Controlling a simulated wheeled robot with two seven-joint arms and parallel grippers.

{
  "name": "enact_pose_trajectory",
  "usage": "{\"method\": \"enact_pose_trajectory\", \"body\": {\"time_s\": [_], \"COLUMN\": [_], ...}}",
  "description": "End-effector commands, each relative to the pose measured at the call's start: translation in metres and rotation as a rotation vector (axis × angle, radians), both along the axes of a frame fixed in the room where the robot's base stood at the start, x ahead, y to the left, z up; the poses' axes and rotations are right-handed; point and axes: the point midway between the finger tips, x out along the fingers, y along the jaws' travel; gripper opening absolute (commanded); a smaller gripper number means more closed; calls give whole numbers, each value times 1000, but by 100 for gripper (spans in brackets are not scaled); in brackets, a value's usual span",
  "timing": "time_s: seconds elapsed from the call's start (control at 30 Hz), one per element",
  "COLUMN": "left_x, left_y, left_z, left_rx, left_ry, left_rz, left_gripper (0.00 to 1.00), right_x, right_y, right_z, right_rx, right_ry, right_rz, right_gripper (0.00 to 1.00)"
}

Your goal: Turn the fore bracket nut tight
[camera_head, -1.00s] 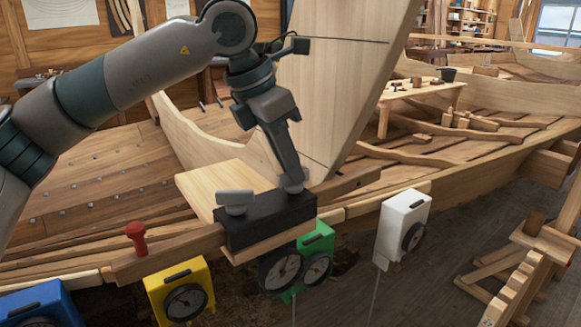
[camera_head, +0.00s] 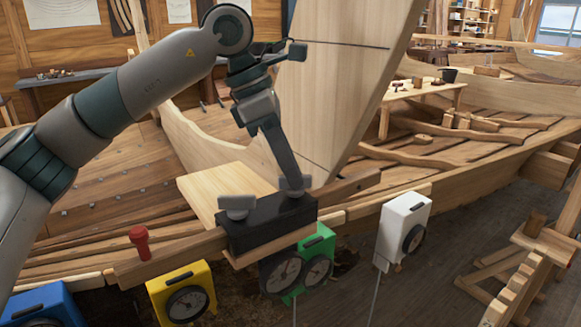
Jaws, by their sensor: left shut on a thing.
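A black bracket (camera_head: 268,226) sits on the hull's top edge. A grey wing nut (camera_head: 237,206) stands free at its left end, and a second grey wing nut (camera_head: 299,185) stands at its right end. My left gripper (camera_head: 291,181) reaches down from above and is shut on the right-end nut, its fingers partly covering it. I cannot tell from the picture alone which end is fore. My right gripper is not in view.
A pale board (camera_head: 222,190) lies behind the bracket, and a tall wooden panel (camera_head: 340,85) rises behind my gripper. A red peg (camera_head: 139,241) stands to the left. Yellow (camera_head: 182,282), green (camera_head: 320,245), white (camera_head: 402,225) and blue (camera_head: 42,306) dial boxes sit along the hull's outside.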

Motion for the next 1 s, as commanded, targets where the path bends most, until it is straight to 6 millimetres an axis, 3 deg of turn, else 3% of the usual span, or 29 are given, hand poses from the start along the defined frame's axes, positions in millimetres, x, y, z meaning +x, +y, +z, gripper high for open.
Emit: {"method": "enact_pose_trajectory", "body": {"time_s": [0.13,0.17,0.2,0.23,0.67,1.0], "left_x": [1,1,1,1,0,0], "left_y": [0,0,0,0,2,17], "left_z": [2,2,2,2,4,43], "left_rx": [-3,-3,-3,-2,0,-2], "left_ry": [-4,-4,-4,-3,-2,-5], "left_rz": [2,2,2,2,3,4], "left_gripper": [0,16,26,28,28,28], "right_x": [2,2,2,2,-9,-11], "right_y": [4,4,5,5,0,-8], "right_z": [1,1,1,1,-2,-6], "right_rx": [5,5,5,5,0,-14], "right_ry": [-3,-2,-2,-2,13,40], "right_rz": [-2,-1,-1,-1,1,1], "right_gripper": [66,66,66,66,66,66]}}
